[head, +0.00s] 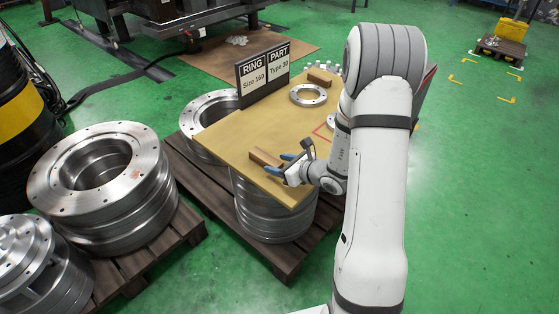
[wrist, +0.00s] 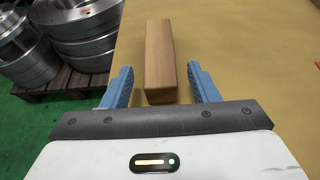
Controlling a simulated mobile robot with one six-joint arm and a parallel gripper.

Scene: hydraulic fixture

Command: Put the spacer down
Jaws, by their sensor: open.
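The spacer looks to be the brown wooden block (wrist: 160,58) lying on the tan board; it also shows in the head view (head: 265,157) near the board's left front edge. My gripper (wrist: 160,88) is open, with one blue finger on each side of the block's near end. A gap shows between the block and each finger in the wrist view. The block rests on the tan board (head: 228,140). In the head view my gripper (head: 283,166) is low over the board, just right of the block.
A metal ring (head: 308,95) and another wooden block (head: 320,76) lie farther back. Small pieces stand behind them. Large metal flanges (head: 60,190) sit on pallets to the left. The board's middle is clear.

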